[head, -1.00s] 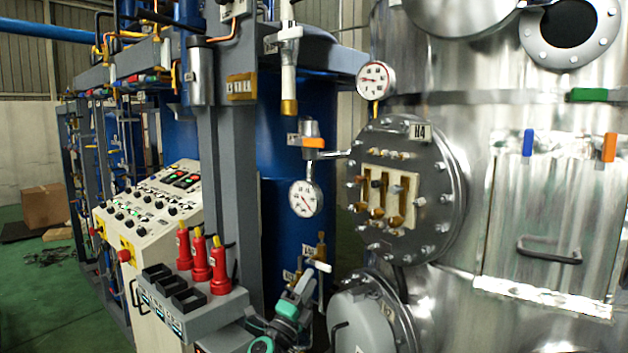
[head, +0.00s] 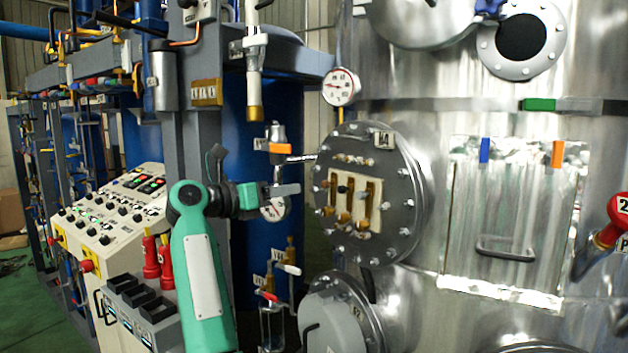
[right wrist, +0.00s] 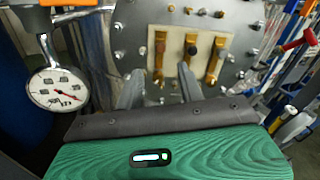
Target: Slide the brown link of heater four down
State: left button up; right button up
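Heater four is the round bolted flange (head: 408,235) with an H4 tag on the steel vessel. Its cream plate (head: 360,222) carries several brass-brown links side by side, one with a dark knob. In the right wrist view the links show as a left (right wrist: 159,55), a middle (right wrist: 187,62) and a right one (right wrist: 215,60). My right gripper (head: 286,190) is left of the flange, pointing at it. In the right wrist view its two fingers (right wrist: 159,78) stand apart with nothing between them, short of the plate. My left gripper is not in view.
A pressure gauge (right wrist: 57,90) hangs close to the left of my right gripper. The control panel (head: 120,205) stands left. A red-handled part (head: 619,208) is at the right edge.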

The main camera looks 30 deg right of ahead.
aim_at(323, 185)
jog(key=d+p, duration=0.1)
jog(key=d, duration=0.3)
jog(key=d+p, duration=0.2)
jog(key=d, duration=0.2)
jog(key=shift+w+r, duration=0.15)
jog(key=shift+d, duration=0.55)
grip_shut()
